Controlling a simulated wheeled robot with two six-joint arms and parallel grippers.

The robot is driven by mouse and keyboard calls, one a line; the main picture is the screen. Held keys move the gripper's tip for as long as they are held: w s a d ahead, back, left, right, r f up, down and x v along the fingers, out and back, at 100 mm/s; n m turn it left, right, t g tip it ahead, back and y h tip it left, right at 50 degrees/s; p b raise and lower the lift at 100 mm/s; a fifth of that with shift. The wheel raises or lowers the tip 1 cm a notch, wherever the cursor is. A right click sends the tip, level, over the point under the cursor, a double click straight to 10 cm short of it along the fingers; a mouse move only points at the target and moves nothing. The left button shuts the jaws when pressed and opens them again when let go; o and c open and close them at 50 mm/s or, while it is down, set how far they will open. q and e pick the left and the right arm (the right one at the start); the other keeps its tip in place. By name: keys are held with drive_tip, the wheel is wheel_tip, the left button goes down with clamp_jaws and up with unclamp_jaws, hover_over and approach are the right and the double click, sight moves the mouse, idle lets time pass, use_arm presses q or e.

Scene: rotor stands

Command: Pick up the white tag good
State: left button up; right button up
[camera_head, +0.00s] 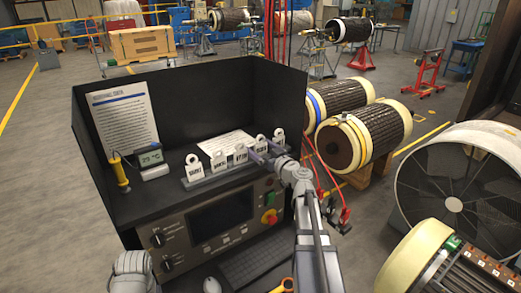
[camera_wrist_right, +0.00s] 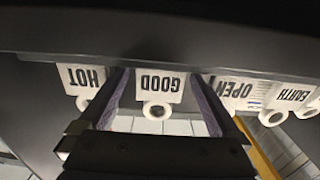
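The white good tag (camera_head: 262,144) is the fourth from the left in a row of white tags in a dark rack (camera_head: 232,173) on the console. In the right wrist view the good tag (camera_wrist_right: 157,84) appears upside down, its ring towards the camera. My right gripper (camera_head: 264,154) is open at this tag. In the right wrist view its two purple fingers stand either side of the tag, with gaps showing. Part of my left arm shows at the lower left of the head view; its fingers are not seen.
A display (camera_head: 154,162), yellow-handled tool (camera_head: 119,172) and notice sheet (camera_head: 124,122) are on the console's left. Dark walls (camera_head: 190,100) enclose the back.

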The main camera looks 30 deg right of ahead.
drive_tip(key=c, duration=1)
wheel_tip(320, 180, up, 10)
drive_tip(key=p, duration=1)
use_arm(q)
wheel_tip(320, 180, up, 10)
